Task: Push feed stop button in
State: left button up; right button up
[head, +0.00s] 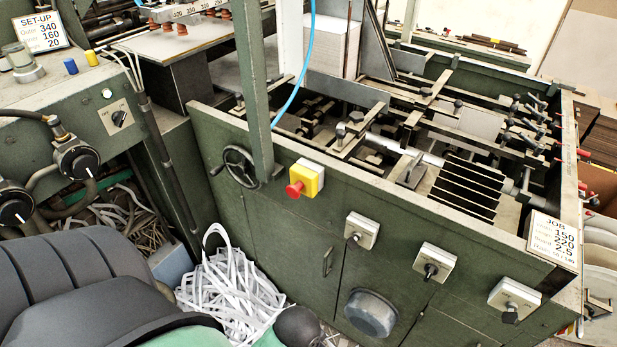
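A red mushroom button (295,189) sticks out from a yellow box (311,174) on the front of the green machine, just right of the upright green post. It is the only red push button I see on this front panel. No readable label shows on it, and I cannot tell whether it is in or out. Neither of my grippers shows in the head view.
A handwheel (237,166) is left of the yellow box. Rotary switch boxes (361,231) (435,262) (514,298) line the panel to the right. White paper strips (232,298) lie below. A knob panel (118,116) is at left. A job card (553,239) is at right.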

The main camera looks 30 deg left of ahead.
aim_at(293, 192)
jog(key=u, duration=1.2)
